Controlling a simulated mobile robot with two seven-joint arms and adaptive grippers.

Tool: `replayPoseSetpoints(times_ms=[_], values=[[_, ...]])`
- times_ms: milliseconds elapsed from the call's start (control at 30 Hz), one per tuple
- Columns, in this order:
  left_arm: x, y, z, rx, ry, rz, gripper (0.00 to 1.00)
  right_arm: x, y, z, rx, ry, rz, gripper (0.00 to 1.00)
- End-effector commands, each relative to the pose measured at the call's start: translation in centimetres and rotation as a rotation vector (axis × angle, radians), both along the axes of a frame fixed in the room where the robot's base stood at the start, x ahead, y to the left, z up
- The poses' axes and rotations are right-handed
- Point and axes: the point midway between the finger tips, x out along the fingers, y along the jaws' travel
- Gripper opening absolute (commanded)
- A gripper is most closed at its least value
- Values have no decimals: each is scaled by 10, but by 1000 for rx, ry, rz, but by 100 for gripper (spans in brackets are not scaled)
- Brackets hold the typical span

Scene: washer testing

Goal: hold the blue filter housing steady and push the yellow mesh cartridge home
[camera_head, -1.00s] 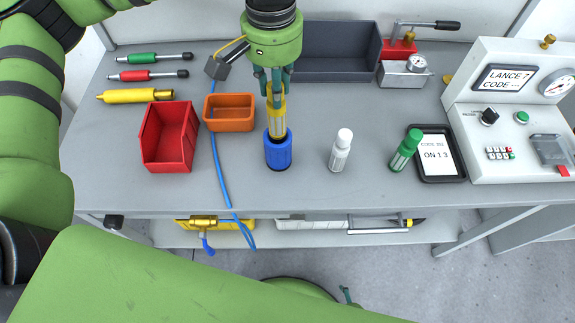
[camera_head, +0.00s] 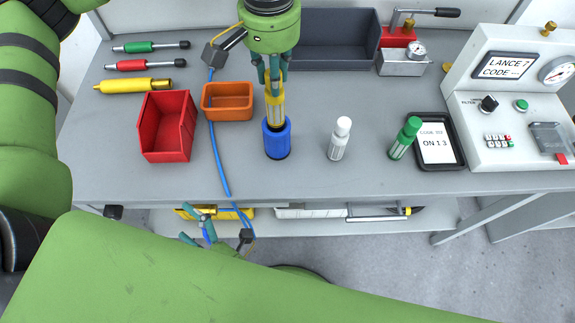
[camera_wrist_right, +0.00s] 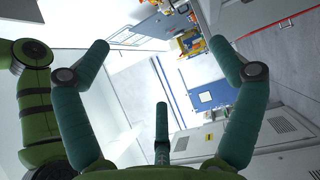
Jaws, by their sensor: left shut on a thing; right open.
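The blue filter housing (camera_head: 277,141) stands upright on the bench in the head view, left of the white bottle. The yellow mesh cartridge (camera_head: 275,108) is upright above it, its lower end at the housing's mouth. I cannot tell how deep it sits. My left gripper (camera_head: 272,84) points down and is shut on the cartridge's top. My right gripper (camera_head: 202,226) is below the bench's front edge, left of the housing and well apart from it. In the right wrist view its fingers (camera_wrist_right: 165,75) are spread and empty. Neither gripper touches the housing.
An orange bin (camera_head: 228,113) and a red bin (camera_head: 151,138) stand left of the housing. A white bottle (camera_head: 340,140) and a green bottle (camera_head: 405,139) stand to its right. A blue cable (camera_head: 217,165) hangs over the front edge. Bench around the housing's front is clear.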

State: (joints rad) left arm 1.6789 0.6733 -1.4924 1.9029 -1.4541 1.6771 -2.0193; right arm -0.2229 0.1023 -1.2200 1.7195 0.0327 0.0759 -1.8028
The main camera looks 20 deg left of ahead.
Motion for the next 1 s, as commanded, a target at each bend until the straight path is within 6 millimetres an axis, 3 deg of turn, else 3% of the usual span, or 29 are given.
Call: replayPoseSetpoints(times_ms=[33, 100, 133, 267, 400, 600, 800, 1000], values=[[0, 0, 0, 0, 0, 0, 0, -11, 8, 29, 18, -93, 36, 93], [0, 0, 0, 0, 0, 0, 0, -26, 11, 61, -30, -290, 91, 93], [0, 0, 0, 0, 0, 0, 0, -26, 9, 62, -87, -373, 104, 93], [0, 0, 0, 0, 0, 0, 0, 3, -14, 43, -362, -619, 98, 93], [0, 0, 0, 0, 0, 0, 0, 60, -57, 22, -684, -806, 24, 93], [0, 0, 0, 0, 0, 0, 0, 130, -123, 21, -1038, -941, -118, 93], [0, 0, 0, 0, 0, 0, 0, 161, -160, 29, -1204, -976, -206, 93], [0, 0, 0, 0, 0, 0, 0, 175, -162, 26, -1236, -980, -223, 93]])
